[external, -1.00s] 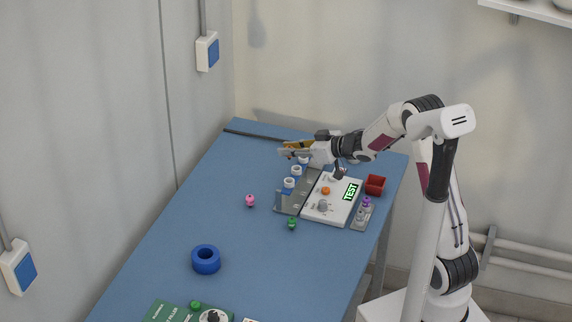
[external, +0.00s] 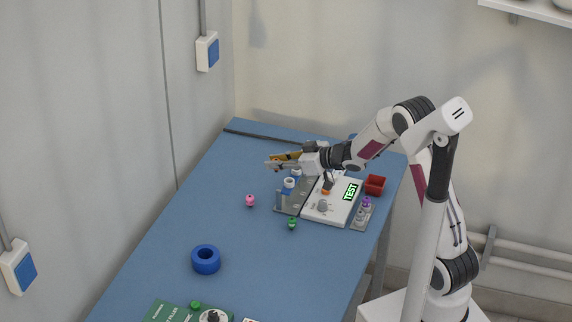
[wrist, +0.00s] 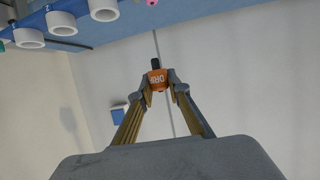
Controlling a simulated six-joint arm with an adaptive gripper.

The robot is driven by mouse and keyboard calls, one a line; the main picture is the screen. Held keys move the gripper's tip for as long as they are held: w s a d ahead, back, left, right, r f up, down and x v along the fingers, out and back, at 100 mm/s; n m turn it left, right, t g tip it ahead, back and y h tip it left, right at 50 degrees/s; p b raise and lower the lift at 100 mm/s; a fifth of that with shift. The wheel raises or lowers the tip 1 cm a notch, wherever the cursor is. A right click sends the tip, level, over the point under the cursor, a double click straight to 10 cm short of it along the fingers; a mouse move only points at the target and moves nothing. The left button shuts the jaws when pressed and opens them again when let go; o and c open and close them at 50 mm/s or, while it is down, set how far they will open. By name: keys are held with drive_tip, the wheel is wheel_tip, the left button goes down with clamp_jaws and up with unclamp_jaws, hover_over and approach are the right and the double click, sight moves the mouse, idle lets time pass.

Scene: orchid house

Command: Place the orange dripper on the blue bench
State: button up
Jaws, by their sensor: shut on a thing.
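The orange dripper (wrist: 157,79) has a black tip and dark lettering, and sits between my fingertips in the wrist view. My gripper (wrist: 158,88) is shut on it. In the external view my gripper (external: 270,163) is held out to the left, above the far part of the blue bench (external: 180,235). The bench also shows along the top of the wrist view (wrist: 200,8).
A grey rack (external: 283,206) with white-topped blue holders stands below my wrist, beside a white TEST panel (external: 318,214). A red box (external: 375,185), pink piece (external: 250,200), green piece (external: 292,223) and blue ring (external: 206,259) are around. The bench's left-middle is clear.

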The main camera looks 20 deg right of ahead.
drive_tip(key=s+a+f+n+g+y, duration=0.1)
drive_tip(key=a+f, duration=0.2)
drive_tip(key=a, duration=0.6)
drive_tip(key=s+a+f+n+g+y, duration=0.1)
drive_tip(key=s+a+f+n+g, duration=0.1)
drive_tip(key=a, duration=0.7)
drive_tip(key=shift+a+f+n+y, duration=0.3)
drive_tip(key=shift+f+y, duration=0.1)
drive_tip(key=shift+f, duration=0.35)
hover_over(226, 235)
drive_tip(key=shift+f, duration=3.15)
drive_tip(key=shift+f, duration=1.85)
drive_tip(key=shift+f, duration=0.1)
drive_tip(key=o, duration=0.8)
